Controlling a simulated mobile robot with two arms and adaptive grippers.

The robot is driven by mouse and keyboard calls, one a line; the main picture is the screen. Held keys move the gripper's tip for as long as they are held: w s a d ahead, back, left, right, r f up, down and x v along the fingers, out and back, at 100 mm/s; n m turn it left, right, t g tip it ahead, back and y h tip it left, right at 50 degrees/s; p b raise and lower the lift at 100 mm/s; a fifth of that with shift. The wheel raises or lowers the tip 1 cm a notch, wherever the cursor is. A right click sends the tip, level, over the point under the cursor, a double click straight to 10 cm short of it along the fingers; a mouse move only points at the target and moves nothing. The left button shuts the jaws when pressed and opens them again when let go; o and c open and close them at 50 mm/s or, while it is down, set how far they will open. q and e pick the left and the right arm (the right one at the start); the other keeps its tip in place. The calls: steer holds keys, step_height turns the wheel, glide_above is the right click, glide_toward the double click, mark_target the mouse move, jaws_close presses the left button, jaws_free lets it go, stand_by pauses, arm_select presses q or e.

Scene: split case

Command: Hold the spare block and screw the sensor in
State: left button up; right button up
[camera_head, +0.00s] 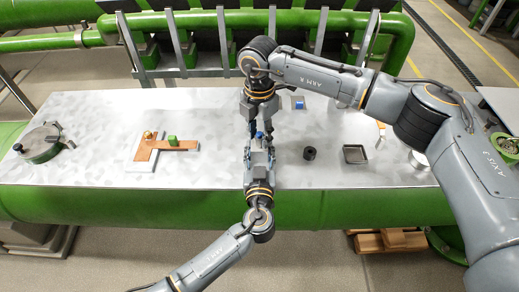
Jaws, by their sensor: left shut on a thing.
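My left gripper (258,145) reaches in from the front edge and points away over the table. It is shut on a small blue piece (260,134), mostly hidden between the fingers; I take it for the spare block. My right gripper (254,122) points down from above, with its fingertips close to the blue piece. I cannot tell whether it is open, or whether it holds the sensor or touches the blue piece. No sensor can be made out for sure. A short black cylinder (309,153) stands apart on the table to the right.
On the grey table (90,110), a round green-grey vessel (42,145) stands far left. Right are a blue item (298,105) and a square tray (355,154). Green pipes (200,22) run behind.

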mark_target(259, 137)
steer(key=shift+r, duration=3.25)
arm_select(q)
steer(key=o, duration=1.4)
steer(key=shift+s, duration=0.1)
steer(key=shift+s+f, duration=0.1)
steer(key=shift+s, duration=0.4)
arm_select(e)
steer(key=shift+f, duration=0.2)
arm_select(q)
steer(key=shift+s+r+b, duration=0.15)
steer(key=shift+s+b, duration=0.45)
steer(key=shift+s, duration=1.35)
steer(key=shift+s+r+b, duration=0.15)
steer(key=shift+s+b, duration=0.4)
steer(key=shift+s, duration=1.35)
arm_select(e)
steer(key=shift+f, duration=0.95)
arm_select(q)
steer(key=shift+s, duration=0.1)
